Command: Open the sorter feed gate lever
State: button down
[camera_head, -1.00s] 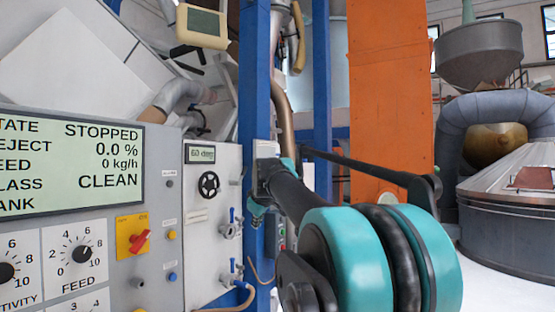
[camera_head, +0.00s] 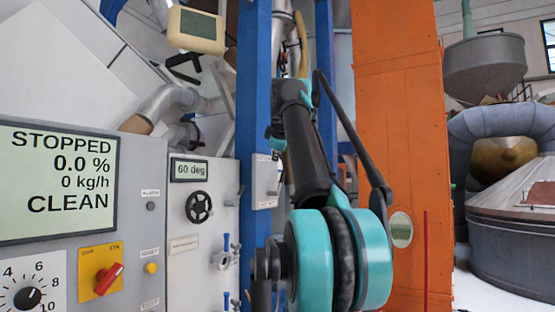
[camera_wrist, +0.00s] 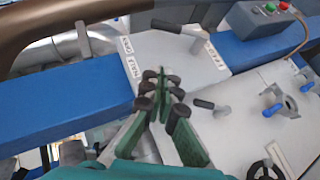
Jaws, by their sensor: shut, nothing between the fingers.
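My gripper (camera_wrist: 160,84) shows in the wrist view with its green, dark-tipped fingers together and nothing between them. It is over a white labelled plate (camera_wrist: 172,62) on the blue post. A lever with a dark grip (camera_wrist: 168,26) and grey shaft stands at the plate's far edge, apart from the fingers. Another short dark-gripped handle (camera_wrist: 204,104) sits right of the fingers. In the head view the plate (camera_head: 264,172) shows beside my raised arm, whose fingers are mostly hidden.
A control panel (camera_head: 150,180) reading STOPPED and CLEAN stands at the left. A white panel with a black handwheel (camera_head: 199,207) and a "60 deg" display (camera_head: 189,170) adjoins the blue post (camera_head: 254,90). An orange column (camera_head: 395,120) stands right of my arm.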

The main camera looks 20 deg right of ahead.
jog(key=shift+w+d+f, duration=0.8)
jog(key=shift+w+f, duration=0.05)
jog(key=shift+w, duration=0.45)
jog(key=shift+w+d+f, duration=0.8)
jog(key=shift+w+f, duration=0.05)
jog(key=shift+w, duration=0.4)
jog(key=shift+w+d+f, duration=0.8)
jog(key=shift+w+f, duration=0.05)
jog(key=shift+w, duration=0.45)
jog(key=shift+w+d+f, duration=0.2)
jog(key=shift+w+d, duration=0.15)
jog(key=shift+d, duration=0.25)
jog(key=shift+a+r, duration=0.1)
